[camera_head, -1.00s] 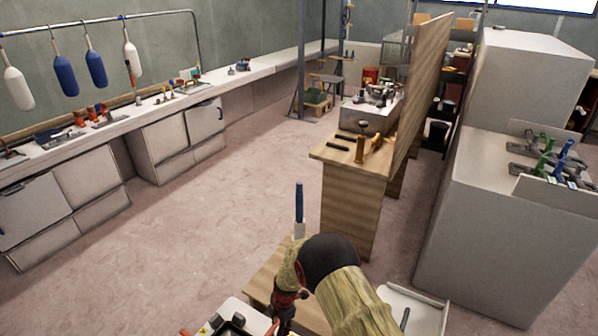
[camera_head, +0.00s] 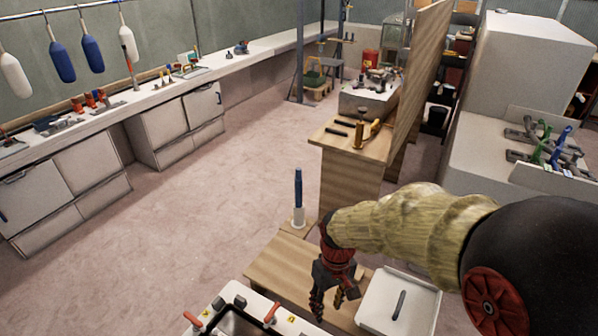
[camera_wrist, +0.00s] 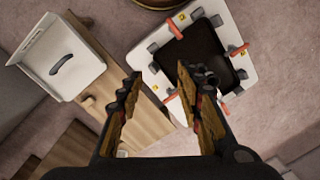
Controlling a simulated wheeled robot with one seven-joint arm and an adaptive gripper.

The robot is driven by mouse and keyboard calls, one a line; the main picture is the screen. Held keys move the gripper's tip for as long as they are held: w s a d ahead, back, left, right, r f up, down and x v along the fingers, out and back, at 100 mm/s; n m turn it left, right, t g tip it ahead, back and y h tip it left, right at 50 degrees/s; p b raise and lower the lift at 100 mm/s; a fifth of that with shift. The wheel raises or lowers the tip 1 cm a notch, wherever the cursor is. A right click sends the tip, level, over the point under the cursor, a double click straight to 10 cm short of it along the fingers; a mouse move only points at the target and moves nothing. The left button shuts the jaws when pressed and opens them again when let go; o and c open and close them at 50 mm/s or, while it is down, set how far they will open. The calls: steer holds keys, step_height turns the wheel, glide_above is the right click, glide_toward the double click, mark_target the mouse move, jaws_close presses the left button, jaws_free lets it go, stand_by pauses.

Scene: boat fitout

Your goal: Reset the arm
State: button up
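My gripper (camera_head: 334,297) hangs pointing down over the small wooden table (camera_head: 284,270) at the bottom middle of the head view. In the wrist view my gripper (camera_wrist: 158,82) has its two fingers spread wide apart, with nothing between them. My arm comes in from the right edge of the head view.
A white tray (camera_head: 372,312) with a dark handle-like item stands right of my gripper. A white-rimmed dark basin with red clamps (camera_head: 202,318) is at lower left. A blue-handled tool (camera_head: 298,190) stands upright behind. A wooden bench (camera_head: 350,180) is beyond; floor at left is clear.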

steer(key=s+d+r+m+t+p, duration=0.1)
steer(key=s+d+r, duration=0.3)
steer(key=r, duration=0.4)
steer(key=s+d+r+m+t+p, duration=0.2)
steer(key=s+d+r+t, duration=0.1)
steer(key=r, duration=0.6)
steer(key=s+d+r+m+t+p, duration=0.1)
steer(key=s+d+r, duration=0.3)
steer(key=r, duration=0.4)
steer(key=shift+s+d+r+m+t, duration=0.3)
steer(key=shift+s+m+t, duration=0.2)
steer(key=shift+s+t, duration=0.25)
